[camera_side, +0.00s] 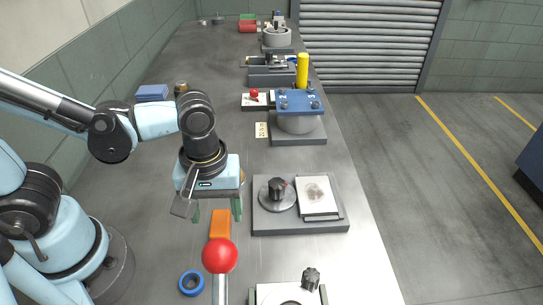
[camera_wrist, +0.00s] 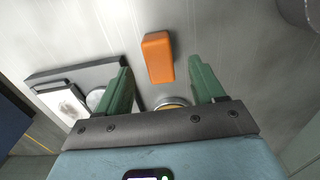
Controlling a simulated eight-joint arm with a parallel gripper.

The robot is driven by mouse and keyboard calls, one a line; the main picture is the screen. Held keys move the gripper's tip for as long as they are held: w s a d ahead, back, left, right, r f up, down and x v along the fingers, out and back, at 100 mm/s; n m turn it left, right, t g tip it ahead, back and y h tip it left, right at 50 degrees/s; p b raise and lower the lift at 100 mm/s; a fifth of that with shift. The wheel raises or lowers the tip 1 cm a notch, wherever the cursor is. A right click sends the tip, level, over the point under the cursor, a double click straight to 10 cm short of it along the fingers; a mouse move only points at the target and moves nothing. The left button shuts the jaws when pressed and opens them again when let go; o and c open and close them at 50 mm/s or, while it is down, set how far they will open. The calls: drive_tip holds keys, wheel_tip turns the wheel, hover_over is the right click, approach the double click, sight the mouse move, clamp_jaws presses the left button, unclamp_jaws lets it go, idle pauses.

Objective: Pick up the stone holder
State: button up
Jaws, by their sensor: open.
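An orange block (camera_side: 220,224), which I take to be the stone holder, lies on the grey metal bench below my gripper (camera_side: 217,212). In the wrist view the orange block (camera_wrist: 158,57) is whole, lying lengthwise just beyond the space between the two green fingertips (camera_wrist: 161,76). My gripper is open and empty, with its fingers pointing down. The fingers appear above the block and apart from it; the exact height is hard to tell.
A grey plate (camera_side: 300,227) with a black-knobbed disc and a stained pad stands to the right. A red ball-topped lever (camera_side: 220,256) rises in front, with a blue ring (camera_side: 191,283) beside it. A brass-rimmed round thing (camera_wrist: 171,102) is partly hidden by my gripper.

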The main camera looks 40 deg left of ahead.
sight(220, 222)
drive_tip(key=shift+w+a+f, duration=0.1)
drive_tip(key=shift+w+f, duration=0.1)
drive_tip(key=shift+f, duration=2.35)
clamp_jaws()
drive_tip(key=shift+r, duration=0.15)
drive_tip(key=shift+r, duration=0.8)
wheel_tip(220, 222, up, 2)
drive_tip(key=shift+r, duration=0.1)
drive_tip(key=s+d+r, duration=0.6)
drive_tip(key=s+r, duration=0.1)
drive_tip(key=s, duration=0.3)
drive_tip(key=shift+d, duration=0.15)
